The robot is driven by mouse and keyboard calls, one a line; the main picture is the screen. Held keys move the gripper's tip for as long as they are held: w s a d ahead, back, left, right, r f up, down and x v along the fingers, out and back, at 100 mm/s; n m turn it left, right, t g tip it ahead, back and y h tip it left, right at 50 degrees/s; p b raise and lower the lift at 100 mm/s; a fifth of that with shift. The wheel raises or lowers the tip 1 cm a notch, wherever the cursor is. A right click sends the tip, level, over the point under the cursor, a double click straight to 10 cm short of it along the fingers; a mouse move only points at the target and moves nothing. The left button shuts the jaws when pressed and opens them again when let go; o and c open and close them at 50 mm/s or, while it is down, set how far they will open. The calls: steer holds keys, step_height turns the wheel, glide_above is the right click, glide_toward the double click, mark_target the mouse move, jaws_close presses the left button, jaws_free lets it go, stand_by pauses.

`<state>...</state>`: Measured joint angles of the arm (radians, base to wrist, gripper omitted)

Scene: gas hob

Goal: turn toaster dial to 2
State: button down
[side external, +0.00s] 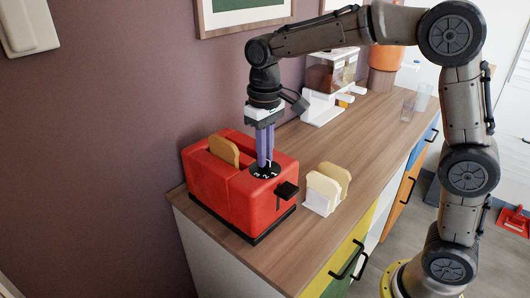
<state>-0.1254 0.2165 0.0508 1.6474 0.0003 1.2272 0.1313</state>
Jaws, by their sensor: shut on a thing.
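A red toaster (218,187) stands on the wooden counter near its front left end. A slice of bread (224,150) sticks up out of its slot. The toaster's round black dial (257,171) with white marks is on its top face, near the right end. My gripper (264,165) points straight down over the dial, with its purple fingers shut on the dial's knob. The fingers hide most of the knob, and the dial's setting cannot be read. A black lever (287,190) sticks out from the toaster's right end.
A white rack with bread slices (325,188) stands close to the right of the toaster. Further back are a white dispenser (327,85), an orange container (386,62) and clear glasses (414,103). The wooden counter (300,148) is bare between them.

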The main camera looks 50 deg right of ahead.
steer(key=shift+m, duration=0.3)
steer(key=m, duration=0.4)
steer(key=shift+r, duration=0.1)
steer(key=shift+m, duration=2)
steer(key=c, duration=0.9)
jaws_free()
steer(key=shift+r, duration=6.9)
